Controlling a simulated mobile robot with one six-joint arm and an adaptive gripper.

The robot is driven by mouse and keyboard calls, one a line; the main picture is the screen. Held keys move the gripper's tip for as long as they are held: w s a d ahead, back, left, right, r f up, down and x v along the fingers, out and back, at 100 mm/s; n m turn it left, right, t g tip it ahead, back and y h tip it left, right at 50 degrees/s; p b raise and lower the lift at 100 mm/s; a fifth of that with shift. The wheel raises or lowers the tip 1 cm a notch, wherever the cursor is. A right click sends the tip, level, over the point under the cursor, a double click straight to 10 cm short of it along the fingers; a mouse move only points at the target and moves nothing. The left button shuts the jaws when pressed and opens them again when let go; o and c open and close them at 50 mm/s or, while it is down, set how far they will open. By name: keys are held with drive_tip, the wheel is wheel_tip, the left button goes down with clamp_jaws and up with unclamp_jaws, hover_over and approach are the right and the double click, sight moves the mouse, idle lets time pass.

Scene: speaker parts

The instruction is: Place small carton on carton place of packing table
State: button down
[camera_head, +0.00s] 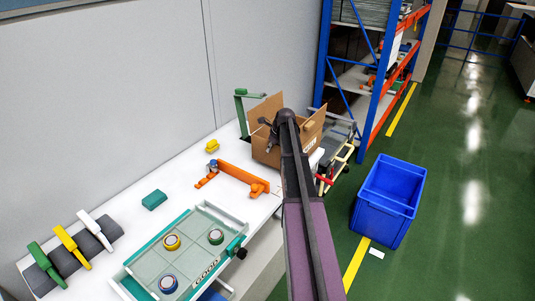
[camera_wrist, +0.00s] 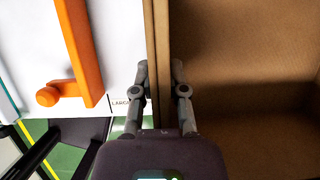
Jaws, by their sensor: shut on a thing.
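An open brown carton (camera_head: 264,152) with its flaps up sits at the far right end of the white packing table (camera_head: 180,187), partly hidden behind my arm. In the wrist view, the carton wall (camera_wrist: 159,28) runs between the two fingers of my gripper (camera_wrist: 160,72), and the carton's inside (camera_wrist: 240,50) fills the right. My gripper is shut on this wall; it also shows in the head view (camera_head: 271,132) at the carton. I cannot tell whether the carton rests on the table or is just above it. A "LARGE" label (camera_wrist: 120,102) shows on the table left of the carton wall.
An orange bar (camera_head: 243,176) lies just left of the carton. A teal-edged tray (camera_head: 195,240) with round parts and several coloured handles (camera_head: 75,245) are nearer. A blue bin (camera_head: 388,200) stands on the floor at right. A blue-orange rack (camera_head: 372,80) stands behind.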

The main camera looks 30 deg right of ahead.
sight(269, 154)
drive_tip(key=shift+w, duration=0.35)
drive_tip(key=shift+w+f, duration=0.15)
drive_tip(key=shift+f, duration=0.15)
drive_tip(key=shift+a+f+b, duration=0.1)
drive_tip(key=shift+f+b, duration=0.3)
drive_tip(key=shift+b, duration=0.35)
drive_tip(key=shift+f+b, duration=0.85)
drive_tip(key=shift+f, duration=0.35)
drive_tip(key=c, duration=0.7)
unclamp_jaws()
